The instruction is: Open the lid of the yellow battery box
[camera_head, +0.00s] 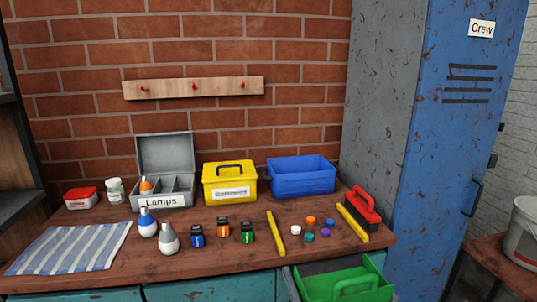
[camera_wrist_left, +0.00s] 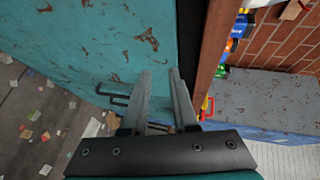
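The yellow battery box (camera_head: 208,192) stands upright on the wooden workbench in the head view, near the back wall. Its lid (camera_head: 228,167) is shut, with a dark handle on top, and a white label (camera_head: 231,193) is on its front. My left gripper (camera_wrist_left: 160,74) shows only in the left wrist view. Its two fingers are apart with nothing between them, beside the teal front of the bench and below the top's edge. Neither gripper shows in the head view.
A grey Lamps box (camera_head: 178,203) with its lid raised stands left of the yellow box, and a blue bin (camera_head: 301,180) right of it. A blue locker (camera_head: 455,150) stands at right.

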